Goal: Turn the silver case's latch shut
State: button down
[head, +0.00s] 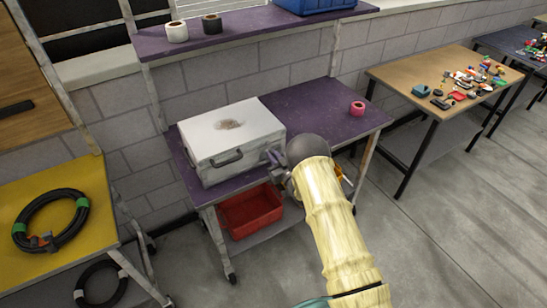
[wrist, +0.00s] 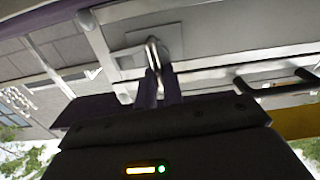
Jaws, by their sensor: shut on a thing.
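The silver case (head: 230,113) stands closed on the purple bench (head: 310,107), with a brown smudge on its lid and a dark handle (head: 227,160) on its front. The handle also shows in the wrist view (wrist: 275,85). The latch (wrist: 153,52) is a small metal piece on a plate at the case's front edge. My gripper (wrist: 158,80) has its two fingers close together around the latch and is shut on it.
A pink tape roll (head: 357,108) lies on the bench's right side. A red bin (head: 250,210) sits on the shelf below. A yellow table (head: 60,230) with a coiled black hose (head: 50,218) stands at left. A wooden table (head: 440,80) with small parts is at right.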

jog(key=n+b, duration=0.4)
jog(key=b, duration=0.1)
jog(key=n+b, duration=0.1)
jog(key=b, duration=0.1)
jog(key=shift+s+a+f+n, duration=0.2)
jog(key=shift+a+f+n, duration=0.15)
jog(key=shift+f+n, duration=0.05)
jog(key=n+b, duration=0.3)
jog(key=b, duration=0.2)
jog(key=n+b, duration=0.2)
jog(key=shift+s+a+f+n, duration=0.15)
jog(key=shift+a+f+n, duration=0.05)
jog(key=shift+f+n, duration=0.1)
jog(key=n+b, duration=0.1)
jog(key=b, duration=0.1)
jog(key=n+b, duration=0.2)
jog(key=shift+f+n+b, duration=0.2)
jog(key=shift+n+b, duration=0.1)
jog(key=shift+b, duration=0.1)
jog(key=n+b, duration=0.2)
jog(key=shift+b, duration=0.35)
jog(key=shift+r+n, duration=0.1)
jog(key=shift+n, duration=0.2)
jog(key=c, duration=1.5)
grip_release()
jog(key=shift+s, duration=0.15)
